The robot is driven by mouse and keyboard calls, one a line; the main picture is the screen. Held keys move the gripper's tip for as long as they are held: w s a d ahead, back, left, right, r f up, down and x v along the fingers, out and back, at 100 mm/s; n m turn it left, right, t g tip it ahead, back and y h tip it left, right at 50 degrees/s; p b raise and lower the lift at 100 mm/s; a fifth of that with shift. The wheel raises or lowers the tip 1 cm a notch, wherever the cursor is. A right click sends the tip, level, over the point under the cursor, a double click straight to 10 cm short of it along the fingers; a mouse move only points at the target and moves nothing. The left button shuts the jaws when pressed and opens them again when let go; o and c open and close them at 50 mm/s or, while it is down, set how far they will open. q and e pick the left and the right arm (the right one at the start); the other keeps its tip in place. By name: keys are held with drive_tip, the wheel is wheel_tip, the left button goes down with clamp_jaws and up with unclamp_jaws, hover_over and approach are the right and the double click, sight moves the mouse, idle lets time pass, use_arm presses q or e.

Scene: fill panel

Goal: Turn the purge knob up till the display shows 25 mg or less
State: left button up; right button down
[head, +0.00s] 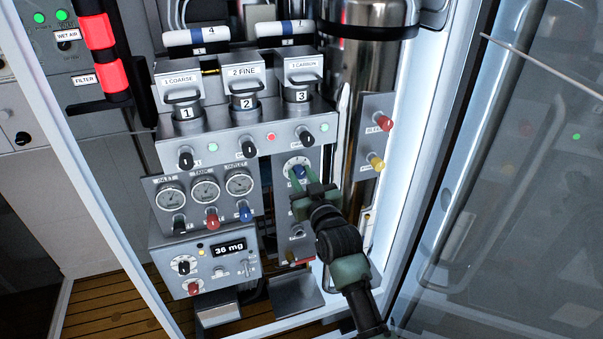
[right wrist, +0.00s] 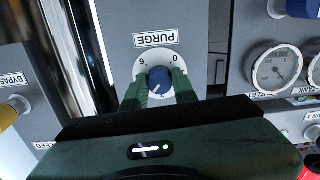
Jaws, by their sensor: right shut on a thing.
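The purge knob (right wrist: 159,79) is a blue knob on a white dial under a PURGE label, with 0 and 6 marked on the dial. In the head view the purge knob (head: 299,172) sits on the narrow panel right of the gauges. My right gripper (head: 300,178) is shut on the knob, one green finger on each side; the right wrist view shows the fingers of my gripper (right wrist: 159,88) too. The display (head: 229,247) on the lower left box reads 36 mg. My left gripper is not in view.
Left of the knob are several gauges (head: 205,191) with black, red and blue knobs below. A side plate at right carries a red knob (head: 384,123) and a yellow knob (head: 376,162). Filter housings (head: 247,89) stand above. A glass door (head: 510,170) stands at the right.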

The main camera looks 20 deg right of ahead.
drive_tip(key=shift+m, duration=0.4)
drive_tip(key=c, duration=1.1)
unclamp_jaws()
drive_tip(key=s+b, duration=0.1)
drive_tip(key=s, duration=0.6)
drive_tip(key=shift+s+d, duration=0.15)
drive_tip(key=shift+s, duration=0.25)
drive_tip(key=shift+f, duration=0.1)
